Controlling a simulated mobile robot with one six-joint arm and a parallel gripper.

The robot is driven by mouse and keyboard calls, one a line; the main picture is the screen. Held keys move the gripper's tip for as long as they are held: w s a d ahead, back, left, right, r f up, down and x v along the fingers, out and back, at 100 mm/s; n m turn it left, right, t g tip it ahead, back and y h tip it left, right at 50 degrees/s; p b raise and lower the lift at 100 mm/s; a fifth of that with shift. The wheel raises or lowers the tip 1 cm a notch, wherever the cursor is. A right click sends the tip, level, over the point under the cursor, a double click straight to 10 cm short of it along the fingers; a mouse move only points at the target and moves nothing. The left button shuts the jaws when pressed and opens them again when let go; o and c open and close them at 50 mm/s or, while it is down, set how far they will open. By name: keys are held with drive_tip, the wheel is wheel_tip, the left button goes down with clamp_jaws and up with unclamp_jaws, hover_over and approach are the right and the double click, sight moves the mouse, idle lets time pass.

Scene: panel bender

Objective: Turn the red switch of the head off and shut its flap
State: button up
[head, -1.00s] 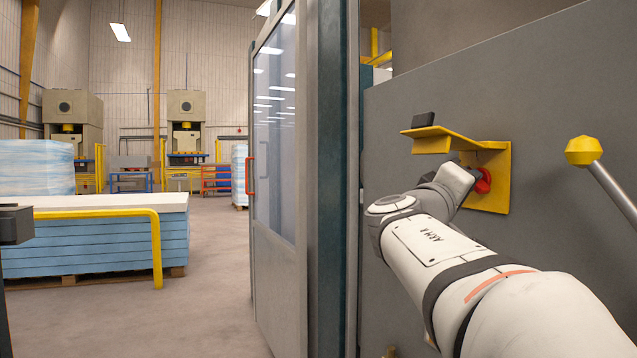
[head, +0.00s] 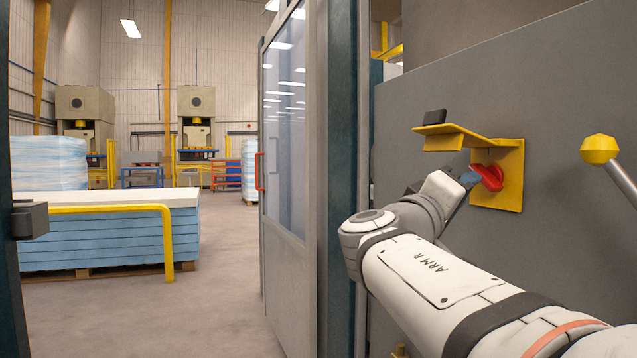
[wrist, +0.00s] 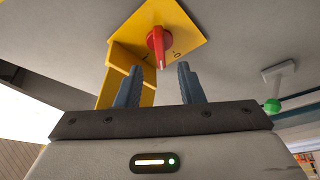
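The red switch (head: 487,177) sits on a yellow plate (head: 512,178) on the grey machine wall. Its yellow flap (head: 455,138), with a black block on its outer edge, stands out level above the switch, so it is open. My gripper (head: 470,180) is just left of the switch; one blue-grey finger shows close to it, and I cannot tell if it touches. In the wrist view my gripper (wrist: 159,70) is open, fingers apart and empty. The red switch (wrist: 158,45) shows beyond and between the fingertips, its lever pointing toward them. Small marks flank it on the plate.
A lever with a yellow knob (head: 599,149) juts out right of the plate. A glazed door (head: 285,130) stands left of my arm. A blue sheet stack (head: 110,235) with a yellow rail is further left. A green knob (wrist: 271,105) shows right in the wrist view.

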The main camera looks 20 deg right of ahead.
drive_tip(key=shift+s+a+f, duration=0.15)
drive_tip(key=shift+s+a, duration=0.1)
drive_tip(key=shift+a, duration=0.3)
drive_tip(key=shift+f, duration=0.1)
